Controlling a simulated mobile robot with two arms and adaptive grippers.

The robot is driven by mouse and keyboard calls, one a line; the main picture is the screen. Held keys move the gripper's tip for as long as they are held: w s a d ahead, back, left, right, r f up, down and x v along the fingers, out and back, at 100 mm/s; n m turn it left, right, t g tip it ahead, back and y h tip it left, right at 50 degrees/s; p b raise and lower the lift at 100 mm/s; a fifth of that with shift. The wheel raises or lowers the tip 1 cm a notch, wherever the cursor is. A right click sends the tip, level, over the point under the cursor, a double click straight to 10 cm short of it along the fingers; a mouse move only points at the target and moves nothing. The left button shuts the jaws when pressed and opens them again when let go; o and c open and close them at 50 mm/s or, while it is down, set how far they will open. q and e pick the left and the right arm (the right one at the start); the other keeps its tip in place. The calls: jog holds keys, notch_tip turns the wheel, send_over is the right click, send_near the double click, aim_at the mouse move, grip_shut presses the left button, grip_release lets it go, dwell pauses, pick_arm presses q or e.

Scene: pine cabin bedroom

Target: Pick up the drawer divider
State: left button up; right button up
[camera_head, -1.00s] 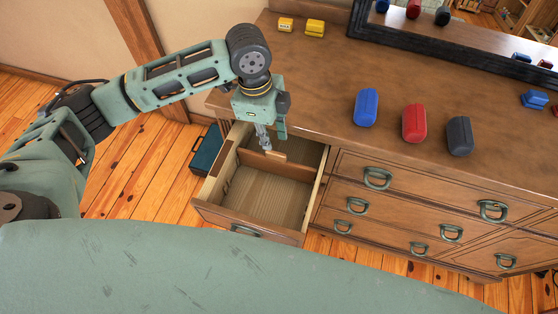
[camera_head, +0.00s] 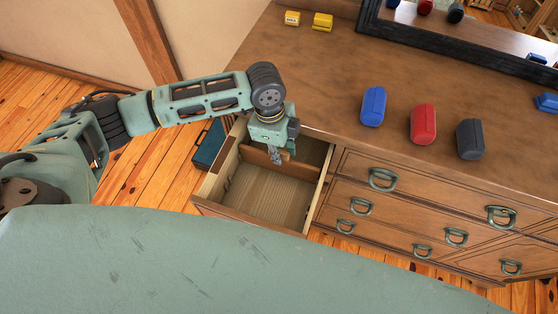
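The open drawer (camera_head: 233,157) sticks out at the left end of the wooden dresser. A thin brown board, the drawer divider (camera_head: 256,160), stands crosswise inside it, towards the back. My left gripper (camera_head: 278,157) points down into the drawer at the divider. Its fingers overlap the middle of the board in the picture. I cannot tell whether they touch or grip it, and the fingertips are too small to judge the gap. My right gripper is not in view.
Blue (camera_head: 373,106), red (camera_head: 423,124) and dark grey (camera_head: 470,139) cases stand on the dresser top (camera_head: 315,75). Small yellow blocks (camera_head: 322,21) lie near the dark-framed mirror (camera_head: 455,35). A teal box (camera_head: 208,145) sits on the floor left of the drawer.

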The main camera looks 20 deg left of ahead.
pick_arm(q)
jog(key=shift+c, duration=0.2)
grip_shut()
jog(key=shift+r, duration=0.1)
notch_tip(320, 180, up, 18)
jog(key=b, duration=0.1)
jog(key=shift+b, duration=0.35)
dwell(0.5)
